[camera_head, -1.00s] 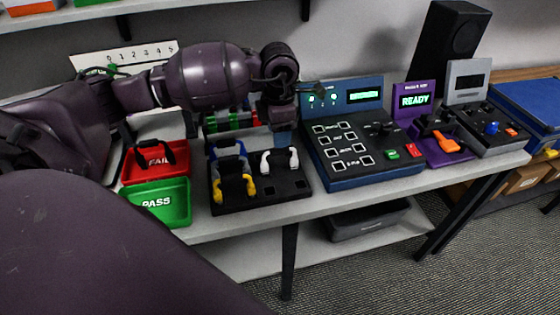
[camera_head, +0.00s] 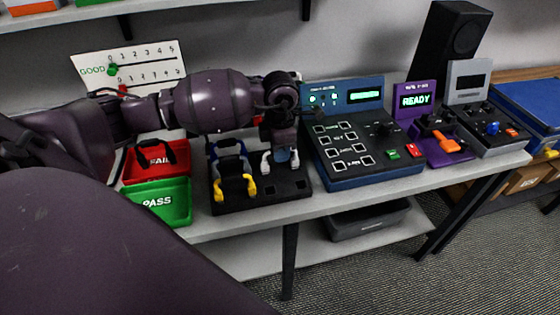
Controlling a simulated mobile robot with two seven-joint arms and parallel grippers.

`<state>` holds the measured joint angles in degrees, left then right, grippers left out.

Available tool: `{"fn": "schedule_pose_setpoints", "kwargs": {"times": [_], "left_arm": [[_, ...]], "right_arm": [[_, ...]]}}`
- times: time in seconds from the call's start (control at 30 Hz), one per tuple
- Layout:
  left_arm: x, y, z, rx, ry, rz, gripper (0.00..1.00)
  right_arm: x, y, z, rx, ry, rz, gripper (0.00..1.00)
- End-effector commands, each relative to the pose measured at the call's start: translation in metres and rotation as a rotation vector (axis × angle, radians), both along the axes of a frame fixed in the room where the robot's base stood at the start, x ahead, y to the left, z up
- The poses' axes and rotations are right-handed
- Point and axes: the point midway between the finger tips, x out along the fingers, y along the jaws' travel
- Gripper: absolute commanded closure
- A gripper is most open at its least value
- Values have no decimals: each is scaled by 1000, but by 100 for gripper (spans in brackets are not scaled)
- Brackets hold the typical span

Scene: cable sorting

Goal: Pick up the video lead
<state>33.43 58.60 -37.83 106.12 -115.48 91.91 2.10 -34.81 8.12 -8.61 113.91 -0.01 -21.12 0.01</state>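A black tray (camera_head: 240,202) on the table holds several short looped leads. A blue lead (camera_head: 228,146) is at the back left, and a yellow-ended lead (camera_head: 220,191) with a dark grey loop stands in front of it. A white lead (camera_head: 266,166) is at the back right. I cannot tell from any label which is the video lead. My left gripper (camera_head: 281,155) points down directly over the white lead and hides its middle; white ends show on both sides. Whether its fingers are open or closed on the lead is unclear. My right gripper is not in view.
A red FAIL bin (camera_head: 183,172) and a green PASS bin (camera_head: 180,187) stand left of the tray. A blue tester panel (camera_head: 333,180) stands close on its right, then a purple READY unit (camera_head: 433,153). A white GOOD scale board (camera_head: 150,62) is behind my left arm.

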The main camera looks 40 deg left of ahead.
Motion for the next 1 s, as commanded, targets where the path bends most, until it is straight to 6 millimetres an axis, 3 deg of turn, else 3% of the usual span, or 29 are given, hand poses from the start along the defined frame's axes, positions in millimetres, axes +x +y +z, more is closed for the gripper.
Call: {"fn": "schedule_pose_setpoints", "kwargs": {"times": [0.03, 0.13, 0.43, 0.57, 0.77, 1.0], "left_arm": [[0, 0, 0, 0, 0, 0, 86], [0, 0, 0, 0, 0, 0, 100], [0, 0, 2, 0, -1, 0, 100], [1, 1, 13, 2, -3, 0, 100], [1, 1, 53, 2, -7, -1, 100], [1, 0, 116, 1, -6, -1, 100]], "right_arm": [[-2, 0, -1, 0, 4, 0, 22], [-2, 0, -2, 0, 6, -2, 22], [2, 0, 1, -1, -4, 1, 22], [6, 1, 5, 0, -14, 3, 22], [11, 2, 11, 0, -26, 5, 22], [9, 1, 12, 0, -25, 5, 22]]}}
